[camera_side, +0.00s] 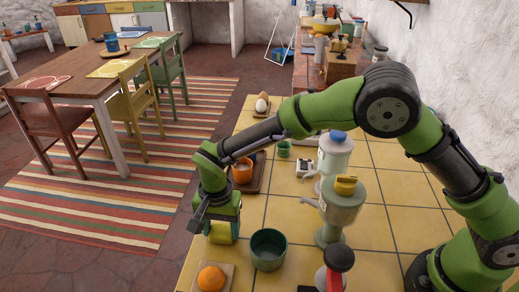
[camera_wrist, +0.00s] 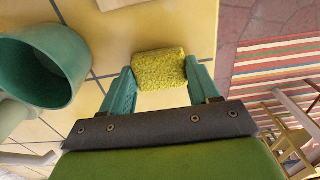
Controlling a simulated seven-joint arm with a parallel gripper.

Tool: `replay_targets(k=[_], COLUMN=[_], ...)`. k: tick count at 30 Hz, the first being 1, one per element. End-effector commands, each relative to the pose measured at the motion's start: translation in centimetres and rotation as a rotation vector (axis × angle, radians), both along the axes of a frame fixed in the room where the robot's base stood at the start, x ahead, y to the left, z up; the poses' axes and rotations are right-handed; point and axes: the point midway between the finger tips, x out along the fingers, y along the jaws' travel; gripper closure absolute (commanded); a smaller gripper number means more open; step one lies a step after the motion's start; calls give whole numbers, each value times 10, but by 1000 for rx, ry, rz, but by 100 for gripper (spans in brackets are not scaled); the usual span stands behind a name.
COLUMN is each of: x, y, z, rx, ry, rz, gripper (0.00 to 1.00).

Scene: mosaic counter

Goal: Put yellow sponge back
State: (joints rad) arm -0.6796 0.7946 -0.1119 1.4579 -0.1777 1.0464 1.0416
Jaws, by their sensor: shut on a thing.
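The yellow sponge (camera_wrist: 159,69) is between the two green fingers of my gripper (camera_wrist: 160,88) in the wrist view, with a finger against each end. In the side view my gripper (camera_side: 221,231) points down near the counter's left edge, and the sponge (camera_side: 220,232) shows low between its fingers. I cannot tell whether the sponge touches the counter. A green pot (camera_side: 268,250) stands just right of the gripper; the same pot (camera_wrist: 42,68) is at the left in the wrist view, apart from the finger.
The yellow tiled counter (camera_side: 384,226) holds an orange on a board (camera_side: 212,279) in front. Behind the gripper is an orange cup (camera_side: 242,171) on a dark tray. Green-grey dispensers (camera_side: 342,203) stand to the right.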

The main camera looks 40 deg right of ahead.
Motion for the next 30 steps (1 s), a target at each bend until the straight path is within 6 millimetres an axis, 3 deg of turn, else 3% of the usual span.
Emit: replay_targets(k=[5, 6, 10, 22, 30], x=[0, 0, 0, 1, 1], y=[0, 0, 0, 0, 1], z=[-3, -3, -3, 6, 59], rx=[0, 1, 0, 1, 3], ry=[0, -1, 0, -2, -6], rz=[1, 1, 1, 1, 2], gripper=[64, 35, 15, 14, 14])
